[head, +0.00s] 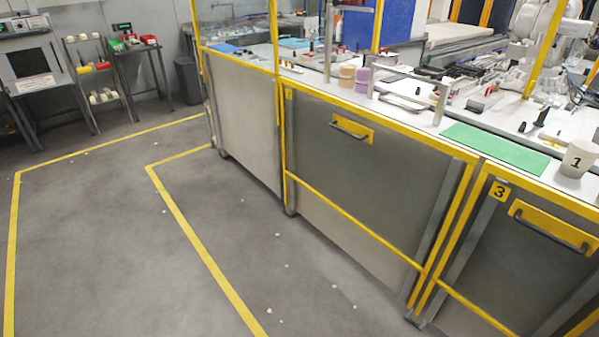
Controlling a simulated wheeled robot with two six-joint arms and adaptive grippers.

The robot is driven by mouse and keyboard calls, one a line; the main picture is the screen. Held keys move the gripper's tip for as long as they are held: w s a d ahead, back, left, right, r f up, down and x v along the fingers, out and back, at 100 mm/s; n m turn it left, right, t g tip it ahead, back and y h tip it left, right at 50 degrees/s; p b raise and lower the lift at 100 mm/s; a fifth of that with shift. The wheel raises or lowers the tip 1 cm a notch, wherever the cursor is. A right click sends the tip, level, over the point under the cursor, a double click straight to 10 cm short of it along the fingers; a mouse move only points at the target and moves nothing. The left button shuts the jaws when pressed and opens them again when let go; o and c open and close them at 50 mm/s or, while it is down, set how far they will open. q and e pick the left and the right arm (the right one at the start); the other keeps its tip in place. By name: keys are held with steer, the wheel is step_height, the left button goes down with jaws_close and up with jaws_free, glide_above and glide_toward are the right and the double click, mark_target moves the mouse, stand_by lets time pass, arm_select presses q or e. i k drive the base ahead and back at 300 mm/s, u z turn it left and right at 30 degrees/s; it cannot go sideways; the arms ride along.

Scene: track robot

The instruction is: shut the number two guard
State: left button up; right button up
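The guard panel (375,180) in the middle of the yellow-framed cell is a grey sheet with a dark bar handle (351,129) on a yellow plate. A small yellow plate (289,95) is on the frame at its upper left, but its number is too small to read. This panel is directly left of the one marked 3, so it appears to be number two. It sits below the worktop level, and the space above the worktop there is open. Neither of my grippers is in view.
The neighbouring guard (525,255), with a yellow "3" label (499,191), is at the right. A green mat (495,149) and a cup marked 1 (579,158) are on the worktop near its edge. The grey floor (215,255) in front is clear apart from small pale bits.

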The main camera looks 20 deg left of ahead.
mark_target(358, 132)
steer(key=u, duration=0.25)
steer(key=i, duration=1.65)
steer(key=z, duration=0.55)
